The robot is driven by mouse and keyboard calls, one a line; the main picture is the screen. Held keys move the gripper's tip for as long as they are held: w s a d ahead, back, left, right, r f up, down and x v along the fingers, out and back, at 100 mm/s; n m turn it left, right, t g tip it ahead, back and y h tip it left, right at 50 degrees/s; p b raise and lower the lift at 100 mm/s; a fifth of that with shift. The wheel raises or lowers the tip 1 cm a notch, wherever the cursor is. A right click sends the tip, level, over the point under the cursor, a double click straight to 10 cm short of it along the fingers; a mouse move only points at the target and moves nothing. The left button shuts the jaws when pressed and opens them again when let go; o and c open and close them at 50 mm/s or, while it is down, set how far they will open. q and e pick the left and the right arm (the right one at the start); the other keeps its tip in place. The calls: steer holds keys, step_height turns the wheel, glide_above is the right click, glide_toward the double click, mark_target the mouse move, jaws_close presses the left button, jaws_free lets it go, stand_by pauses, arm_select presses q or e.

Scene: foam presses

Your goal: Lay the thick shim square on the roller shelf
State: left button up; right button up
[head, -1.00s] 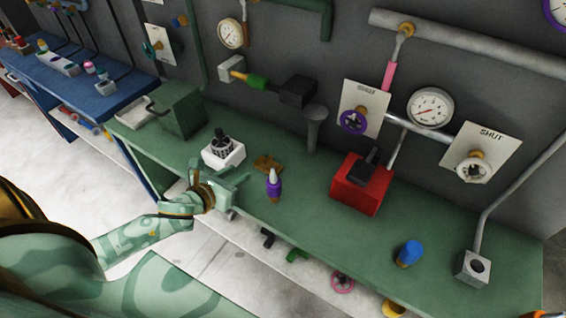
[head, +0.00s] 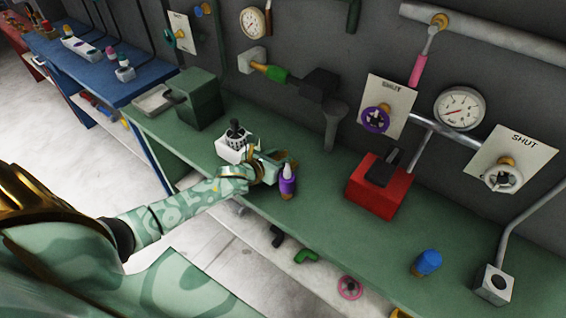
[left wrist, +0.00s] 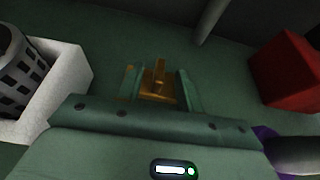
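A brown-orange piece (left wrist: 158,82) with an upright tab lies on the green bench; I take it for the shim, but cannot be sure. My left gripper (left wrist: 160,92) is open, with its two green fingers on either side of this piece in the left wrist view. Whether the fingers touch it I cannot tell. In the head view the left gripper (head: 274,166) is low over the bench and mostly hides the piece. I cannot make out a roller shelf for certain. My right gripper is not in view.
A white holder with a dark gridded cylinder (head: 233,148) stands just left of the gripper. A red box (head: 380,190) is farther right. The bench (head: 330,220) is clear between them.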

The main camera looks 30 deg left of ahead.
arm_select(q)
steer(key=x, duration=0.3)
steer(key=shift+s, duration=0.1)
steer(key=shift+s+r, duration=0.1)
jaws_close()
